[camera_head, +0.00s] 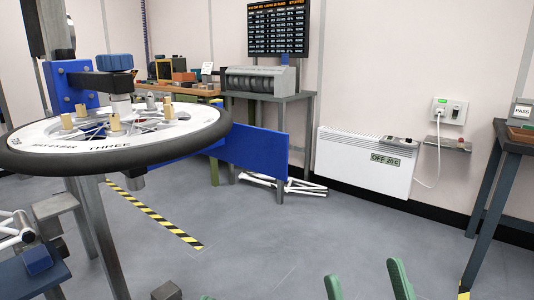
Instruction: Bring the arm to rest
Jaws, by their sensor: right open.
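My right gripper (364,274) shows at the bottom edge, right of centre. Its two green fingers point up and stand well apart, with nothing between them. Only grey floor shows around and beyond them, and the rest of that arm is out of the picture. A small green tip (207,297), probably of my left gripper, just shows at the bottom edge left of centre. The rest of it is cut off, so its jaws cannot be judged.
A round fixture with a black rim (190,139) stands at the left on metal legs. A blue panel (254,150) is behind it. A white heater (350,165) hangs on the back wall. A dark table (498,176) stands at the right. The middle floor is clear.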

